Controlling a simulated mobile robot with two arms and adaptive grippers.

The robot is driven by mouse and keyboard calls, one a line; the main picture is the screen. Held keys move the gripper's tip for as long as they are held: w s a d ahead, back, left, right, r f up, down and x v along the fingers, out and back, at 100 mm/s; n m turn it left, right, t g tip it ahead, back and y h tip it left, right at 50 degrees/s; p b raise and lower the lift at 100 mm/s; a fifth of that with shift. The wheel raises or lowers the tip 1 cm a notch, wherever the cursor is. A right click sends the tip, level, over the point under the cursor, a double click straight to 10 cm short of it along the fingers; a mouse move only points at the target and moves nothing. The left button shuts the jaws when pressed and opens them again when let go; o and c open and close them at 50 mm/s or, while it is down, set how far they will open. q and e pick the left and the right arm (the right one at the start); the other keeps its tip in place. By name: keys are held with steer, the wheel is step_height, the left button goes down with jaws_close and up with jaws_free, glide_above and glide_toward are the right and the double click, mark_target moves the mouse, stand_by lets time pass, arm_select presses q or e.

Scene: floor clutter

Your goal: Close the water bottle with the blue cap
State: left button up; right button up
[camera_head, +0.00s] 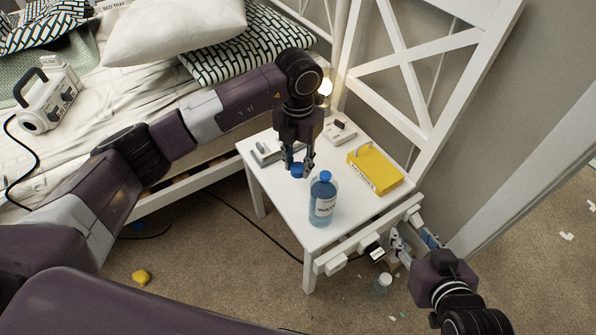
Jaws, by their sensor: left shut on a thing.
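The water bottle (323,207), translucent blue with a white label, stands upright near the front of the white table. Its top looks blue; I cannot tell whether that is the bare neck or a cap. My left gripper (298,168) is shut on a small blue cap (297,171), just above the table to the left of and behind the bottle's top. The cap and bottle look apart. My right gripper (412,238) is beyond the table's front right corner, with its fingers spread and nothing seen between them.
The white table (272,205) also bears a yellow box (374,170) with a handle, a grey item (266,153) and a small white box (340,131). A clear container (380,286) and a yellow object (141,277) lie on the floor. A bed is at left.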

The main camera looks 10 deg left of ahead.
mark_target(298, 167)
arm_select(q)
step_height(298, 167, up, 13)
steer(key=p, duration=0.2)
steer(key=shift+f, duration=0.2)
arm_select(e)
steer(key=s+d+f+g+h, duration=0.1)
steer(key=s+d+f+g, duration=0.1)
steer(key=s, duration=0.4)
steer(key=s+d+f+g, duration=0.2)
steer(key=s+f+g, duration=0.2)
steer(key=s, duration=0.3)
steer(key=shift+d+f+g+h, duration=0.15)
steer(key=shift+f+g+h, duration=0.2)
steer(key=shift+g+h, duration=0.05)
